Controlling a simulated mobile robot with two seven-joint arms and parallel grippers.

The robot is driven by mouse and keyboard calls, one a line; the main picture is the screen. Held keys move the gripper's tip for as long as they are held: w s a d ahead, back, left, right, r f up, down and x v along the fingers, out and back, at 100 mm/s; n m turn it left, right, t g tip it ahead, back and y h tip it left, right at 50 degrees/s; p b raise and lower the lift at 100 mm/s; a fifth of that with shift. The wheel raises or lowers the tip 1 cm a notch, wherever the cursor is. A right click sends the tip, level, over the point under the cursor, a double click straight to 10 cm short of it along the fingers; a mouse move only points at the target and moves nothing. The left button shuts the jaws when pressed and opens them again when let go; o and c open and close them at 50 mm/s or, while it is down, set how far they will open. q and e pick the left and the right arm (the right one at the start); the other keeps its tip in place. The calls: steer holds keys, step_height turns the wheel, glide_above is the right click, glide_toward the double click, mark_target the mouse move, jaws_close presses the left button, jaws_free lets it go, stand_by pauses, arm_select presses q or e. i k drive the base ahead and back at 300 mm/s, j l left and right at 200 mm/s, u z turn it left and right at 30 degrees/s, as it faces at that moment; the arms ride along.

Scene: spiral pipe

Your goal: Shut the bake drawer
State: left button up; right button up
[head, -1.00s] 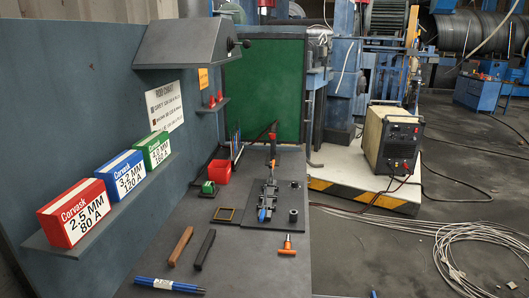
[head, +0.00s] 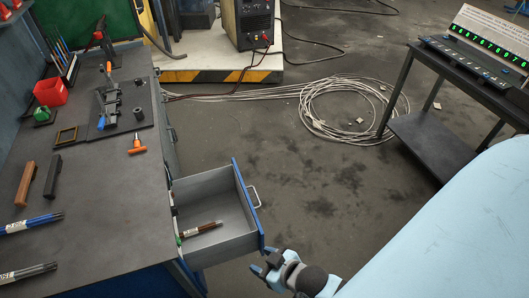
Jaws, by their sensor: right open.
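The drawer (head: 222,241) of the workbench stands pulled out to the right in the head view. It has grey inner walls, a blue front (head: 248,205) and a light bar handle (head: 254,196). A brown rod-like item and a small green-ended piece (head: 201,229) lie inside it. My right gripper (head: 262,263) is open and empty, low in the view. It is close to the near end of the drawer's front; I cannot tell whether it touches. My left gripper is not in view.
The bench top (head: 95,205) holds a red bin (head: 49,91), a clamp fixture (head: 112,98), an orange-handled tool (head: 137,144) and electrode packs (head: 30,223). Coiled cable (head: 345,110) lies on the floor. A dark table (head: 430,145) stands at right. Floor beside the drawer is clear.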

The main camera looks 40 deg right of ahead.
mark_target(219, 193)
steer(key=k+l, duration=0.15)
steer(key=l, duration=0.25)
steer(key=k+l, duration=0.1)
steer(key=l, duration=0.35)
steer(key=k+l, duration=0.15)
steer(key=l, duration=0.25)
steer(key=k+l, duration=0.1)
steer(key=l, duration=0.35)
steer(key=i+l+u, duration=0.15)
steer(key=u, duration=0.2)
steer(key=i+l+u, duration=0.15)
steer(key=u, duration=0.25)
steer(key=i+l+u, duration=0.1)
steer(key=u, duration=0.25)
steer(key=l, duration=0.1)
